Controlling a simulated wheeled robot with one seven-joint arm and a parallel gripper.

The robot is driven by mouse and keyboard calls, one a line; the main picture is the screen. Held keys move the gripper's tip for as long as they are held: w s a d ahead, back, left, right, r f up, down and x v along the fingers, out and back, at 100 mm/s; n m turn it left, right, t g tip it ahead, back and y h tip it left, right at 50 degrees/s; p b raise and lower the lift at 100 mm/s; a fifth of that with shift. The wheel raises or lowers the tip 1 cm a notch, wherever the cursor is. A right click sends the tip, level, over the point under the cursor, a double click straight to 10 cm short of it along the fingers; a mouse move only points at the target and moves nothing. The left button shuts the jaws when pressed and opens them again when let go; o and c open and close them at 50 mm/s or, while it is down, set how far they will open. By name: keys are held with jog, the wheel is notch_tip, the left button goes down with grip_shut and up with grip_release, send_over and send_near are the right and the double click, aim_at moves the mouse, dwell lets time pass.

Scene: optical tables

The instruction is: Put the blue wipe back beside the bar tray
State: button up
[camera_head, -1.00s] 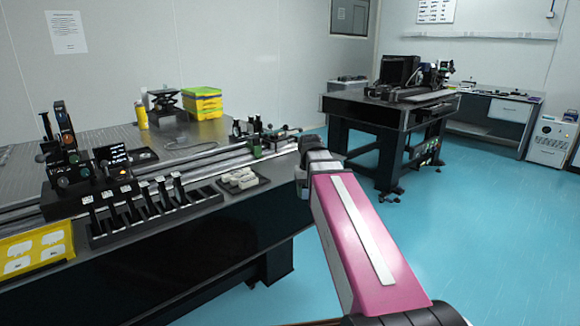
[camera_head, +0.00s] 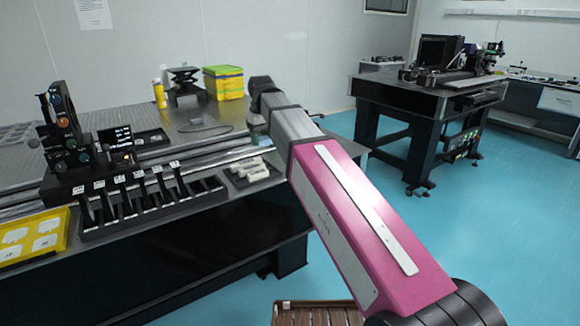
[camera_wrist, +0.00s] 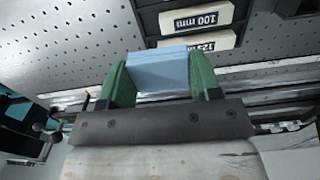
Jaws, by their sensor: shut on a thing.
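In the wrist view my gripper (camera_wrist: 160,66) is shut on the blue wipe (camera_wrist: 158,74), a pale blue folded block held between two green fingers. Beyond it, at the top, is a dark tray (camera_wrist: 145,22) with pale bars labelled "100 mm" and "125 mm"; it looks like the bar tray. The wipe overlaps the near edge of this tray in the picture; I cannot tell the height between them. In the head view a small dark tray with pale bars (camera_head: 252,172) lies near the table's front edge, left of my arm. My arm hides the gripper and wipe there.
The optical table (camera_head: 205,118) has bare perforated surface at the back. A black rack of labelled holders (camera_head: 140,205), a yellow tray (camera_head: 35,240) and stacked yellow-green boxes (camera_head: 223,82) stand on it. Metal rails (camera_head: 205,150) run along it. A brown slatted thing (camera_head: 316,314) is at the bottom edge.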

jog(key=shift+a+r, duration=0.25)
jog(key=shift+a, duration=0.25)
jog(key=w+d+f, duration=0.1)
jog(key=d+f, duration=0.1)
jog(key=d, duration=0.1)
jog(key=w+d+f, duration=0.1)
jog(key=d+f, duration=0.1)
jog(key=d, duration=0.2)
jog(key=w+d+f, duration=0.2)
jog(key=d+f, duration=0.1)
jog(key=shift+d, duration=0.2)
jog(key=shift+f, duration=1.95)
jog(key=shift+f, duration=0.1)
jog(key=o, duration=0.9)
notch_tip(320, 180, up, 12)
jog(key=shift+r, duration=0.15)
